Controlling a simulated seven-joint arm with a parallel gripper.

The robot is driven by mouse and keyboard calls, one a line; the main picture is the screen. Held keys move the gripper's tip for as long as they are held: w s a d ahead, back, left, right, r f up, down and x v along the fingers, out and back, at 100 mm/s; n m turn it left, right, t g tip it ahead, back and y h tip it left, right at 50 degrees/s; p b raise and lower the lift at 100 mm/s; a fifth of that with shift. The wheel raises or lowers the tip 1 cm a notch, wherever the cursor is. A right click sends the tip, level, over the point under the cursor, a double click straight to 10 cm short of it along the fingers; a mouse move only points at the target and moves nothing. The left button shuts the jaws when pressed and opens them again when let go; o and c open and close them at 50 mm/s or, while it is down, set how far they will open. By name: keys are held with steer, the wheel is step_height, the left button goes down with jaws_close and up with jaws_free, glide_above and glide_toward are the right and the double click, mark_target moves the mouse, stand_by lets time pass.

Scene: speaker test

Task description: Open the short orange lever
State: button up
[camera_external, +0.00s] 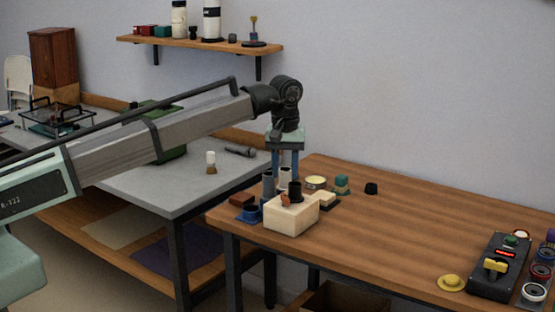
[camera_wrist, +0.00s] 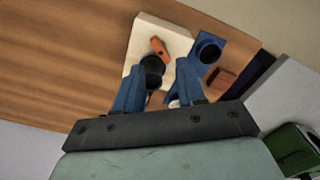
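The short orange lever (camera_external: 285,198) is on a cream block (camera_external: 291,217) near the left end of the wooden table. The wrist view shows the lever (camera_wrist: 159,47) lying slantwise across the block (camera_wrist: 172,30). A black round part (camera_wrist: 152,68) is beside it, close to the fingertips. My gripper (camera_external: 281,178) points down above the block's back edge. In the wrist view my gripper (camera_wrist: 158,76) has its two blue fingers apart, with the lever beyond the tips. No finger is seen gripping the lever. The lever's pivot is too small to make out.
A blue holder (camera_external: 249,213) and a red-brown block (camera_external: 241,200) stand left of the cream block. Small jars and blocks (camera_external: 342,184) stand behind it. A control box (camera_external: 499,265) is at the far right. The table's middle is clear.

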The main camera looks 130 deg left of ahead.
mark_target(285, 196)
step_height(285, 196, up, 7)
steer(key=f, duration=1.4)
steer(key=shift+s+a+f, duration=0.1)
steer(key=shift+s+a, duration=0.05)
steer(key=shift+a, duration=0.05)
steer(key=m, duration=0.6)
step_height(285, 196, up, 14)
steer(key=w+d+f+m, duration=0.1)
steer(key=w+d+f, duration=0.4)
steer(key=d+f, duration=0.3)
steer(key=w+d+f+m+g+h, duration=0.1)
steer(key=w+d+f+m, duration=0.1)
steer(key=w+d+f, duration=0.3)
steer(key=w+d+f+m, duration=0.2)
steer(key=w+d+f, duration=0.3)
steer(key=d+f, duration=0.8)
step_height(285, 196, down, 4)
steer(key=shift+w+r, duration=0.1)
steer(key=shift+w, duration=0.05)
